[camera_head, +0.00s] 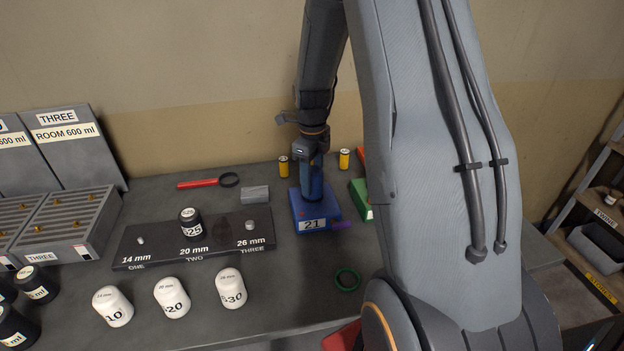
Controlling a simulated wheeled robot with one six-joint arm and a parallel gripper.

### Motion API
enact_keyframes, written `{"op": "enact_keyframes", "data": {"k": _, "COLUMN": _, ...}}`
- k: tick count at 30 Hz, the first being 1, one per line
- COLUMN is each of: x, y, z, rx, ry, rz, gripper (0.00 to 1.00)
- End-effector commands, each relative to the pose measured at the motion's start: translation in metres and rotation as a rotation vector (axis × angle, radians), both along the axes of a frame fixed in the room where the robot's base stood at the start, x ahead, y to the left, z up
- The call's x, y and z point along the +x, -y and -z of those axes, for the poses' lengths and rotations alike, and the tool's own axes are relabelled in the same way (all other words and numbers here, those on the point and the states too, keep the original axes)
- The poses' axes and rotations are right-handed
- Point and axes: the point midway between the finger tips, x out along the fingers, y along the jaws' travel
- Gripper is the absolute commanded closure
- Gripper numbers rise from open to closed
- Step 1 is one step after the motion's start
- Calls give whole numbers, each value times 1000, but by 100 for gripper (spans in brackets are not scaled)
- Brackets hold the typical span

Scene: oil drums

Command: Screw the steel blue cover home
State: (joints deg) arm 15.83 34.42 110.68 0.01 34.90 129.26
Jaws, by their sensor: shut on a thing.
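A blue block (314,223) with a white label "21" stands on the table in the middle of the view. My gripper (313,192) points straight down over its top. The gripper is shut on a dark blue piece, which I take to be the steel blue cover (312,196). The fingers and the piece merge in shadow, so its edges are hard to make out. It is upright and low over the block, seemingly touching it. Any thread or gap between them is hidden.
A purple piece (343,224) lies against the block's right side. Yellow cylinders (284,167) stand behind it. A green box (360,197) is close on the right, a green ring (347,280) in front. A dark numbered rack (155,248) and white containers (172,298) stand left.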

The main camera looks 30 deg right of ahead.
Motion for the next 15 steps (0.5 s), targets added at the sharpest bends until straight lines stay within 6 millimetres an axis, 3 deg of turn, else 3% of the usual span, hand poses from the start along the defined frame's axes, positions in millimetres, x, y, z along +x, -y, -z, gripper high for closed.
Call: {"op": "enact_keyframes", "data": {"k": 15, "x": 1, "y": 1, "z": 0, "rx": 0, "ry": 1, "rz": 521, "gripper": 83}}
